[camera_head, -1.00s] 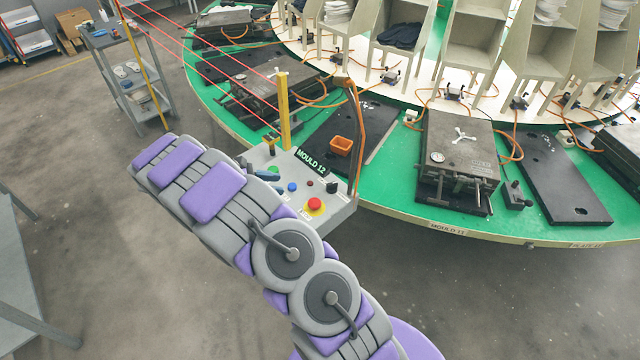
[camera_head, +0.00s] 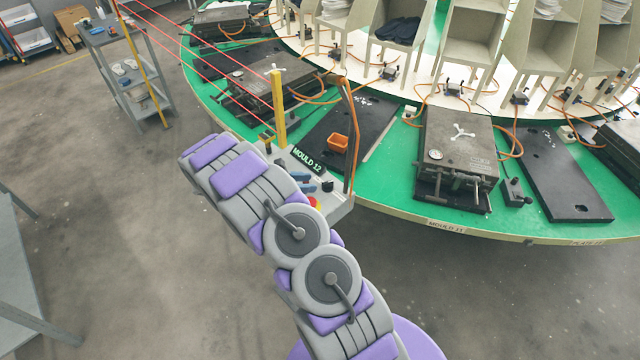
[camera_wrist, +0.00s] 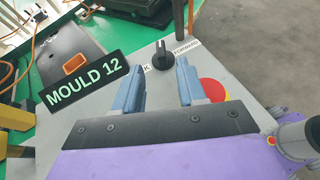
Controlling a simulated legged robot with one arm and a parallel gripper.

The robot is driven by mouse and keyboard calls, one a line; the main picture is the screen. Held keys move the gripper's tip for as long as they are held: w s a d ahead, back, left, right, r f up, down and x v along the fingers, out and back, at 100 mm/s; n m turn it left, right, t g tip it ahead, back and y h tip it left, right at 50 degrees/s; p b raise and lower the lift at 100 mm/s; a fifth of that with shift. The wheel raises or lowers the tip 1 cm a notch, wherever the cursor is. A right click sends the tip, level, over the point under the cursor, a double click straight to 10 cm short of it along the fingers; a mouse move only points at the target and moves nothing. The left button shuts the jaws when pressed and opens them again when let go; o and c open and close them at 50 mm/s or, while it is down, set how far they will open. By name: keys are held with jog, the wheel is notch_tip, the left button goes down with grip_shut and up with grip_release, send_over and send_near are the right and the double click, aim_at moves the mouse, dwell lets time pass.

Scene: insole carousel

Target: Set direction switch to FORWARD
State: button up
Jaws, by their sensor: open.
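The direction switch is a black knob on the grey control panel, in the head view (camera_head: 327,187) and in the wrist view (camera_wrist: 163,64). A FORWARD label (camera_wrist: 187,47) is on its right in the wrist view; a label ending in K (camera_wrist: 146,68) is on its left, partly hidden by a finger. My gripper (camera_head: 306,182) is open and empty over the panel. In the wrist view its blue fingers (camera_wrist: 159,76) point toward the knob, which shows just beyond and between the tips. I cannot tell whether they touch it or which label it points to.
The red stop button (camera_wrist: 213,89) is right of the right finger, partly covered. A MOULD 12 sign (camera_head: 307,160) stands at the panel's back edge. A yellow post (camera_head: 279,108) rises behind it. The green carousel table (camera_head: 398,185) lies beyond the panel.

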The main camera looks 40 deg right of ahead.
aim_at(324, 183)
jog(key=x, duration=0.5)
jog(key=shift+w+d, duration=0.1)
jog(key=shift+d, duration=0.4)
jog(key=shift+f, duration=0.1)
jog(key=shift+s+a, duration=0.25)
jog(key=shift+a, duration=0.4)
jog(key=shift+d, duration=0.35)
jog(key=shift+d+f, duration=0.15)
jog(key=shift+d, duration=0.55)
jog(key=shift+c, duration=1.3)
jog(key=shift+s, duration=0.1)
jog(key=c, duration=0.3)
jog(key=shift+a, duration=0.35)
grip_shut()
